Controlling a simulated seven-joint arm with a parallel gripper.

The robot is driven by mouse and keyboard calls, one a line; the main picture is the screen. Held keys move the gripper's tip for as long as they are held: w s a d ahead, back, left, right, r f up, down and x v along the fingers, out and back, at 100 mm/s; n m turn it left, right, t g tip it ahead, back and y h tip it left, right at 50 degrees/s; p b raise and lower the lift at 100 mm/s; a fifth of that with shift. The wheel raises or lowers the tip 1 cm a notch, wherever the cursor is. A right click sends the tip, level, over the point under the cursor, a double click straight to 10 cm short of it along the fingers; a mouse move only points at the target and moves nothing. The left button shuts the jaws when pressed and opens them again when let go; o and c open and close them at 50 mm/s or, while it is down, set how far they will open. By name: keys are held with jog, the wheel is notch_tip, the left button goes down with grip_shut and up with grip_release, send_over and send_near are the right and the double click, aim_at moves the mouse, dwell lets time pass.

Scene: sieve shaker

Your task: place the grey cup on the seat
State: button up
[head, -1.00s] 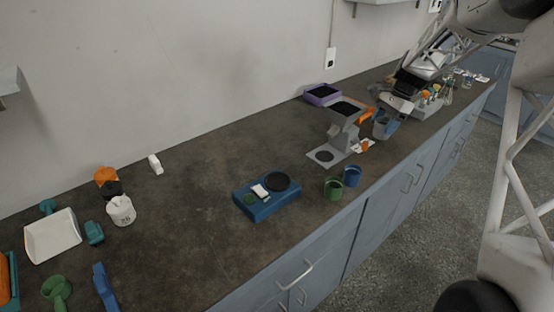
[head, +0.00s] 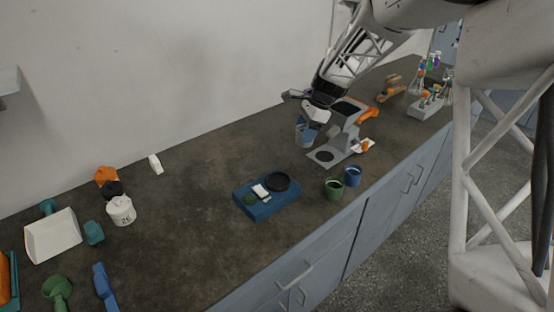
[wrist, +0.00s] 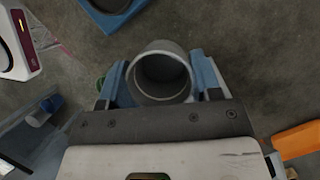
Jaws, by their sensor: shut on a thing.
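My gripper (head: 306,128) is shut on the grey cup (wrist: 160,73), seen from above in the wrist view with its round open mouth between the two blue fingers. In the head view the cup hangs just left of the grey stand (head: 343,143), above the counter. The stand has a flat base plate with a dark round patch (head: 324,156), which looks like the seat, though I cannot be sure. The patch is a little below and right of the gripper. The cup's underside is hidden in the wrist view.
A blue device (head: 268,203) with a black ring stands front left of the stand. A green cup (head: 334,188) and a blue cup (head: 352,176) stand near the counter's front edge. An orange part (head: 368,115) is at the stand's right.

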jog(key=w+a+f, duration=0.2)
jog(key=w+a, duration=0.1)
jog(key=a, duration=0.2)
jog(key=shift+a+f+n, duration=0.15)
jog(key=shift+f+n, duration=0.1)
jog(key=shift+n, duration=0.15)
jog(key=shift+f, duration=3.1)
jog(key=shift+f, duration=0.1)
jog(key=shift+f, duration=1.8)
jog(key=shift+f, duration=0.1)
jog(key=o, duration=1)
